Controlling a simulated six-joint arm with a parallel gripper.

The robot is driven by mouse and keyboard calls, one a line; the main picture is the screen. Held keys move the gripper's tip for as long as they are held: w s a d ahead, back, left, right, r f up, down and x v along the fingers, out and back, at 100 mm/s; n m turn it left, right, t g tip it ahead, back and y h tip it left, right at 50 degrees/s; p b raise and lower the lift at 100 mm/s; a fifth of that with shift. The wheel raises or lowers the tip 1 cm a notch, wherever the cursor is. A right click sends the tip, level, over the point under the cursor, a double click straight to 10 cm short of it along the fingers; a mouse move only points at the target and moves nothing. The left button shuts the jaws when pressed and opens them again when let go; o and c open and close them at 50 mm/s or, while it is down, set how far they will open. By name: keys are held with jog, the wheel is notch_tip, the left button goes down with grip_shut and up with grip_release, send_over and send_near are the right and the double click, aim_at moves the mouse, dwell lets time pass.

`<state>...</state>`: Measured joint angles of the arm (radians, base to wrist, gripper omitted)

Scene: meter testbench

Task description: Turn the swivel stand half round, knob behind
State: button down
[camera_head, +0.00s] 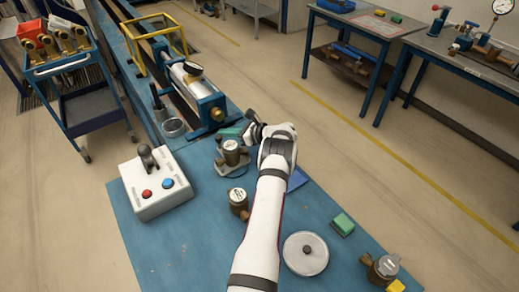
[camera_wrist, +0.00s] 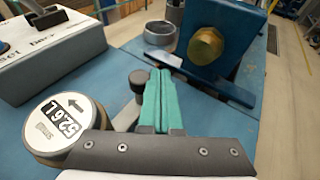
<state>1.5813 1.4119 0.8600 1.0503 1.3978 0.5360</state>
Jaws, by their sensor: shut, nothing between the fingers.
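The swivel stand (camera_head: 232,169) has a grey base on the blue bench and bears a brass meter (camera_head: 231,150) with a pale round dial. In the wrist view the meter (camera_wrist: 68,125) is at lower left, its dial marked with an arrow and a number label. The stand's black knob (camera_wrist: 138,80) stands upright on a grey arm just beyond the meter. My gripper (camera_head: 232,132) is at the far side of the stand. Its teal fingers (camera_wrist: 158,98) are together and empty, just right of the knob. Whether they touch it I cannot tell.
A control box (camera_head: 153,184) with red and blue buttons stands left. A blue-ended cylinder rig (camera_head: 205,98) and a metal ring (camera_head: 173,127) are behind. Another meter (camera_head: 238,199), a round grey disc (camera_head: 305,254) and a green block (camera_head: 342,224) lie nearer my arm.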

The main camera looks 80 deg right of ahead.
jog(key=shift+w+a, duration=0.1)
jog(key=shift+w, duration=0.05)
dwell(0.5)
dwell(1.0)
jog(key=d+v, duration=0.1)
jog(key=v, duration=1.4)
notch_tip(320, 180, up, 4)
jog(key=w+n+g, duration=0.2)
jog(key=n+g, duration=0.5)
jog(key=n, duration=1.8)
jog(key=shift+n+y, duration=0.3)
jog(key=shift+y, duration=0.1)
jog(key=x, duration=0.9)
jog(key=shift+w, duration=0.15)
jog(key=shift+w+a+f, duration=0.1)
jog(key=shift+w+a, duration=0.1)
jog(key=shift+w, duration=0.45)
jog(key=shift+w+a+f, duration=0.1)
jog(key=shift+w+a, duration=0.1)
jog(key=shift+w, duration=0.45)
jog(key=shift+w+a, duration=0.2)
jog(key=shift+w, duration=0.45)
